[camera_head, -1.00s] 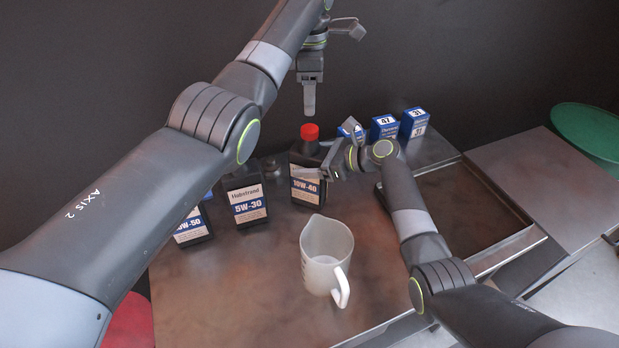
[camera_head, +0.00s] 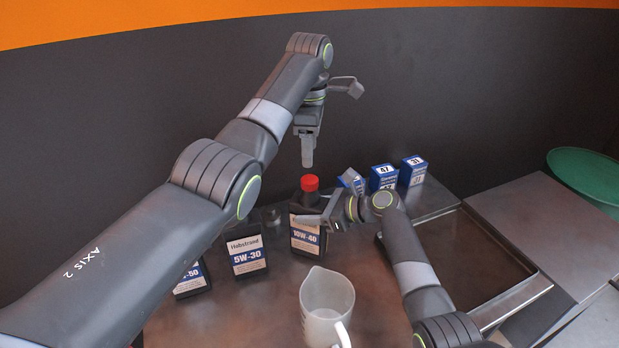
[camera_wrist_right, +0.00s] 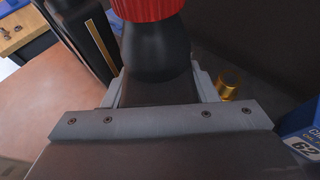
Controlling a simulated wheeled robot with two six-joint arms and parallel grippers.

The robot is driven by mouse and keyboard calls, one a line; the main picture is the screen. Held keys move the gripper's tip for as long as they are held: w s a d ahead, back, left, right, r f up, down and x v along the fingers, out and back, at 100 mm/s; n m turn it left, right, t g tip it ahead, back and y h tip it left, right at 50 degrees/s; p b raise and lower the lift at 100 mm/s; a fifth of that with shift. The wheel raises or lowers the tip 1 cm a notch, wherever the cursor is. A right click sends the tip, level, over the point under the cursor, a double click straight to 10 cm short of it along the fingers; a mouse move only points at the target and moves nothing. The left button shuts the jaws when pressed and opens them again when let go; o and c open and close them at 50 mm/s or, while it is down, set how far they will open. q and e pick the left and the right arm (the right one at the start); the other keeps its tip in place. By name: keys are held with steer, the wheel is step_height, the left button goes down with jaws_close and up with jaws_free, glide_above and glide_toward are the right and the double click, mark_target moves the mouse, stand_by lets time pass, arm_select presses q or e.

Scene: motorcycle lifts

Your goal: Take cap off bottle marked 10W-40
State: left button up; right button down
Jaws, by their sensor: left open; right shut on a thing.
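The black bottle marked 10W-40 (camera_head: 308,240) stands upright on the metal table, with its red cap (camera_head: 310,183) on top. In the right wrist view, the black neck (camera_wrist_right: 157,48) and the red cap (camera_wrist_right: 150,8) rise beyond my gripper. My right gripper (camera_head: 318,220) comes from the right and is shut on the bottle below the cap, hiding part of its label. My left gripper (camera_head: 307,158) is open, pointing down just above the cap with a small gap. Its fingers overlap in the head view.
A 5W-30 bottle (camera_head: 247,256) and another bottle (camera_head: 192,283) stand to the left. A clear jug (camera_head: 326,300) stands in front. Small blue boxes (camera_head: 383,177) stand behind to the right. A sunken tray (camera_head: 470,255) lies at right.

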mark_target(310, 179)
arm_select(q)
steer(key=m, duration=0.4)
steer(key=shift+m, duration=0.4)
steer(key=m, duration=2)
steer(key=shift+m, duration=0.3)
steer(key=m, duration=0.4)
steer(key=shift+m, duration=0.4)
steer(key=m, duration=2.2)
steer(key=shift+f, duration=4)
